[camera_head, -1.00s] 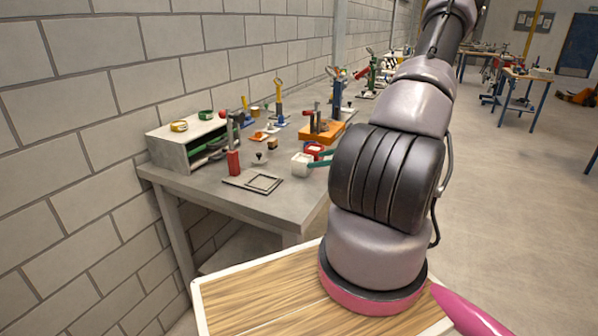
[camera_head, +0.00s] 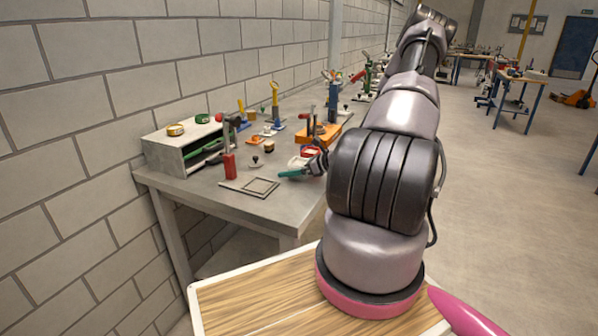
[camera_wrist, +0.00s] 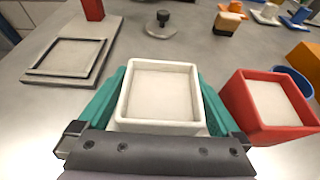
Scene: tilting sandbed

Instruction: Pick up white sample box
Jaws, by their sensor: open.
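The white sample box (camera_wrist: 162,95) is a square open-topped box with a pale fill, upright on the grey bench. My gripper (camera_wrist: 162,78) is open, with one teal finger along the left side of the box and the other along its right side. I cannot tell whether either finger touches it. In the head view, a teal finger (camera_head: 291,173) shows low over the bench, and only a little of the white box (camera_head: 296,161) shows behind it.
A red box (camera_wrist: 265,105) with pale fill stands close to the right finger, a blue round dish (camera_wrist: 295,80) behind it. A plate with a square frame (camera_wrist: 66,57) lies left. A black-knobbed disc (camera_wrist: 162,25) stands beyond. A shelf unit (camera_head: 170,152) is at the bench's left end.

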